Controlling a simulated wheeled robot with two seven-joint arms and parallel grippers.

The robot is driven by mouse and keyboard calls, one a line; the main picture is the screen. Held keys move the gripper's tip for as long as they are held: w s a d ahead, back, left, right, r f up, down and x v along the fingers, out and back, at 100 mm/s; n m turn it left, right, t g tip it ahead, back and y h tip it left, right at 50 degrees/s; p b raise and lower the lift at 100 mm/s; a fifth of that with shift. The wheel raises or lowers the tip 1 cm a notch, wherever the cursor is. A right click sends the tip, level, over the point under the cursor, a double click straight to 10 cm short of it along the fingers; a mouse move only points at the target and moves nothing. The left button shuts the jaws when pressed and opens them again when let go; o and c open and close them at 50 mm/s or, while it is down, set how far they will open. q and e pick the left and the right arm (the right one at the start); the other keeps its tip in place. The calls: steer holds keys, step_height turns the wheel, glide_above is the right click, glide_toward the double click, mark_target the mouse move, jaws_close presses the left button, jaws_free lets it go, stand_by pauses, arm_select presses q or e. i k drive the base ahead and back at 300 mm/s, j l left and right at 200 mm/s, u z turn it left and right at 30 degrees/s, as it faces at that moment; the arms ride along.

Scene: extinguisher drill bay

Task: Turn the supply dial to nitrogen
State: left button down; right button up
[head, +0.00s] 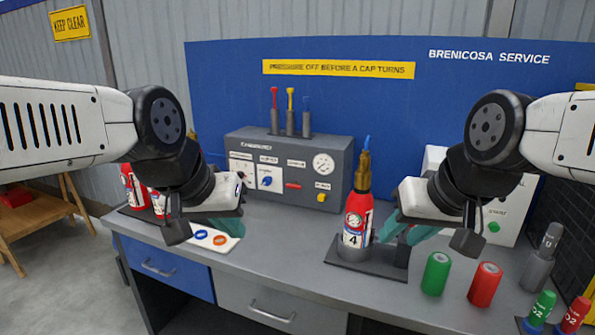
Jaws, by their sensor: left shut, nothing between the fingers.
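A grey control panel (290,160) stands at the back of the bench. A blue knob (266,181) on a white plate sits on its left half and a yellow knob (321,197) at its lower right. The labels are too small to read, so I cannot tell which knob is the supply dial or where it points. My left gripper (228,222) is shut and empty, in front and left of the panel. My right gripper (398,238) is beside the red extinguisher (354,222) marked 4; its fingers are partly hidden and their opening is unclear.
Red extinguishers (132,188) stand at the left, partly behind my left arm. A tray with coloured rings (220,240) lies below my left gripper. Green (436,274) and red (484,284) cylinders stand at the front right. A white box (505,215) is behind my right arm.

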mark_target(267, 180)
steer(key=i+l, duration=0.15)
steer(key=i, duration=0.25)
steer(key=i+u, duration=0.15)
steer(key=u, duration=1.5)
